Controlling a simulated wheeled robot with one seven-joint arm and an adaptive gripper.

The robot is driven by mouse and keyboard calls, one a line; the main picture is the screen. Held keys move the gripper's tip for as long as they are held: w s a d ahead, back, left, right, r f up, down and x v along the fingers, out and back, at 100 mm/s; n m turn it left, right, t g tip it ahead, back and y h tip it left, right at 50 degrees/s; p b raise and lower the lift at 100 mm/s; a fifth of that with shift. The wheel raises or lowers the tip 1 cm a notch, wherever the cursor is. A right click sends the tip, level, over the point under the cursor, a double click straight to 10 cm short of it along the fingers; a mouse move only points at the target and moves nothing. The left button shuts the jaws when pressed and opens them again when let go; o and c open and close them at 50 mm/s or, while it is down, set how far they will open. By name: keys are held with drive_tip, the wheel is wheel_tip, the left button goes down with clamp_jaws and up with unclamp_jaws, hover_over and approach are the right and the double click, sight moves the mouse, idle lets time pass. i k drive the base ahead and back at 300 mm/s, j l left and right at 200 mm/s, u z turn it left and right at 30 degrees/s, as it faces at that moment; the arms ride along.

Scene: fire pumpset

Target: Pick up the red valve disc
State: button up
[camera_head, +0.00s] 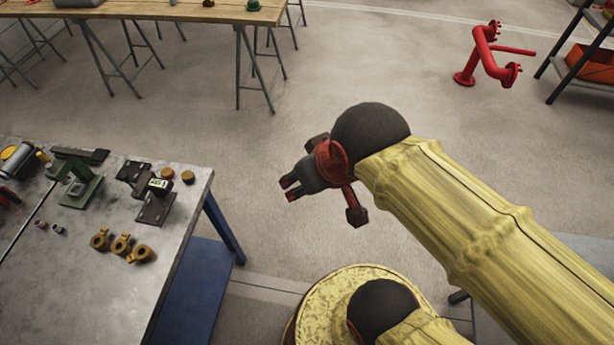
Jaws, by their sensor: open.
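I cannot make out a red valve disc for certain. My gripper (286,188) is open and empty, above the concrete floor to the right of the grey metal workbench (110,290). Its fingertips point left, towards the bench, and stand apart from it. A dark red object (8,196) lies on the bench at the left picture edge, partly cut off. A very small reddish piece (42,225) lies near the bench's left side. Both are too small or cut off to identify.
The workbench carries a green vise (82,187), a dark fixture (155,203) and several brass fittings (121,245). A wooden trestle table (180,11) stands at the back left. A red pipe assembly (487,55) and a shelf with an orange bin (590,64) stand back right. The floor between is clear.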

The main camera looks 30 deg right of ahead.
sight(168, 173)
drive_tip(key=u, duration=1.35)
drive_tip(key=i+l, duration=0.2)
drive_tip(key=l, duration=0.2)
drive_tip(key=i+l+z, duration=0.1)
drive_tip(key=l, duration=0.35)
drive_tip(key=i+l+z, duration=0.1)
drive_tip(key=i+l, duration=0.45)
drive_tip(key=l, duration=0.2)
